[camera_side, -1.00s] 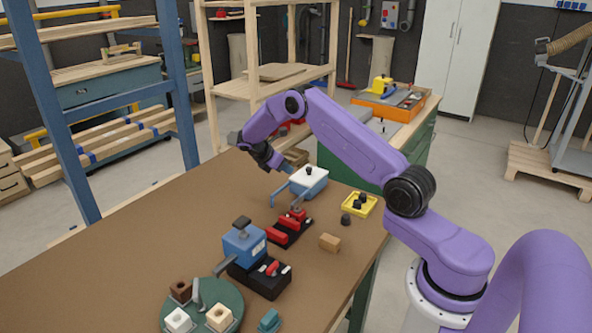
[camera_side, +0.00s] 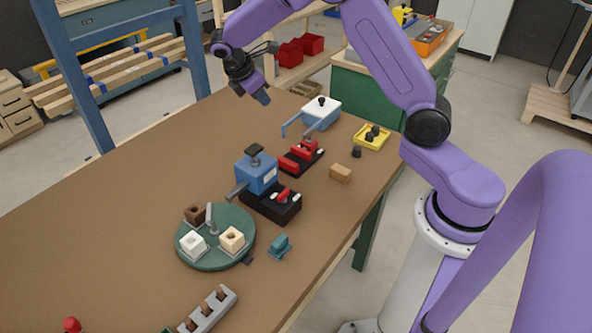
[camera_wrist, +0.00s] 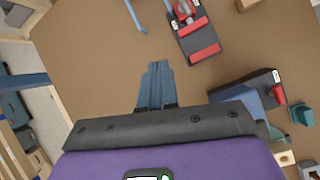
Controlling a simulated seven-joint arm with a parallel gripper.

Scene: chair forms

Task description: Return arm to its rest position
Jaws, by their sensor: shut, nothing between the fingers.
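My gripper (camera_side: 262,97) hangs above the far left part of the brown table (camera_side: 130,190), its fingers pointing down and empty. In the wrist view my gripper's fingers (camera_wrist: 157,75) are together, with bare table below them. To the right of my gripper in the side view stands a white-topped blue box (camera_side: 321,110) with a black knob and blue handles. My gripper is apart from it and from everything else on the table.
A red clamp on a black base (camera_side: 301,157), a blue block device (camera_side: 257,173), a yellow tray (camera_side: 371,137), a tan block (camera_side: 341,173) and a green round plate (camera_side: 216,261) stand on the table. Blue shelf posts (camera_side: 75,80) rise behind.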

